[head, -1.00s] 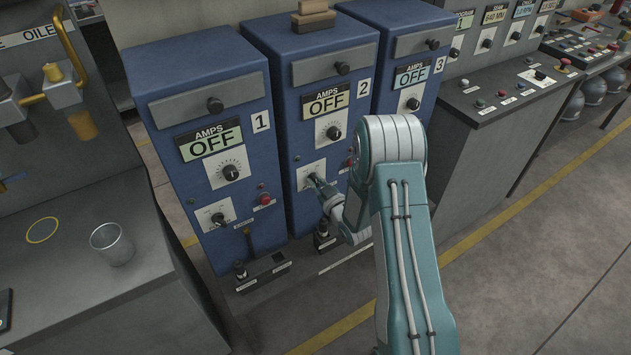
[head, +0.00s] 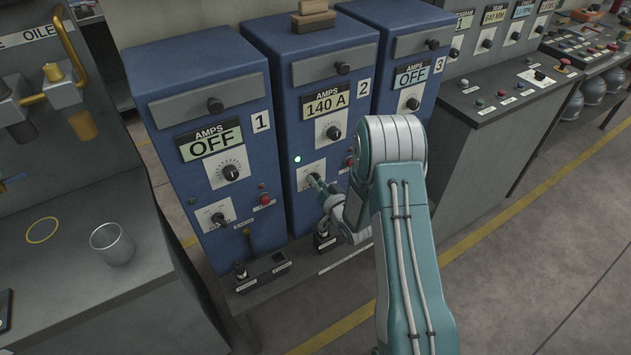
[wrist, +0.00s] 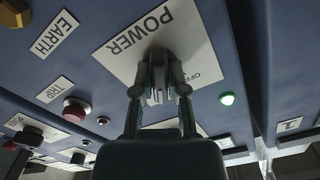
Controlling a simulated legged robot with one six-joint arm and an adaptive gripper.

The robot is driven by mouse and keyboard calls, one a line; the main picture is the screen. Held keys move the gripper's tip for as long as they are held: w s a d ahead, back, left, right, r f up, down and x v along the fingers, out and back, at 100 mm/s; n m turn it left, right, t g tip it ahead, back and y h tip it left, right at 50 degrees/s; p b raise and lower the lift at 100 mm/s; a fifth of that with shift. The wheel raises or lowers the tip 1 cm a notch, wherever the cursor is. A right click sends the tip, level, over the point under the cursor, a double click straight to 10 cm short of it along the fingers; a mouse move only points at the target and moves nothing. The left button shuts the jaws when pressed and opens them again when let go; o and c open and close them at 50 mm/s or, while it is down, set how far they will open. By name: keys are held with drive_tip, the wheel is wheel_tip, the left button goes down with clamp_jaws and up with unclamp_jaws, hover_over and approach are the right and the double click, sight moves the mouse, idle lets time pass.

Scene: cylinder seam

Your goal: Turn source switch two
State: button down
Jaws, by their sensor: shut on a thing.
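Source two is the middle blue cabinet (head: 292,75), marked 2. Its display (head: 325,104) reads 140 A, and a green lamp (head: 297,159) is lit on its front. My gripper (head: 314,180) is at the power switch plate (head: 309,170) below the dial. In the wrist view my gripper (wrist: 158,92) is shut on the power switch, at the middle of the white POWER plate (wrist: 118,58). The fingers mostly hide the switch. The lit green lamp also shows in the wrist view (wrist: 227,98).
Blue cabinets 1 (head: 205,150) and 3 (head: 411,60) stand on either side, both displays reading OFF. In the wrist view a red button (wrist: 76,109) sits left of the plate. A grey bench with a cup (head: 113,244) is at the left.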

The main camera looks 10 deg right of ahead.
idle(0.4)
drive_tip(key=c, duration=0.7)
unclamp_jaws()
drive_tip(key=shift+o, duration=0.2)
drive_tip(key=v, duration=1.2)
drive_tip(key=shift+w, duration=0.1)
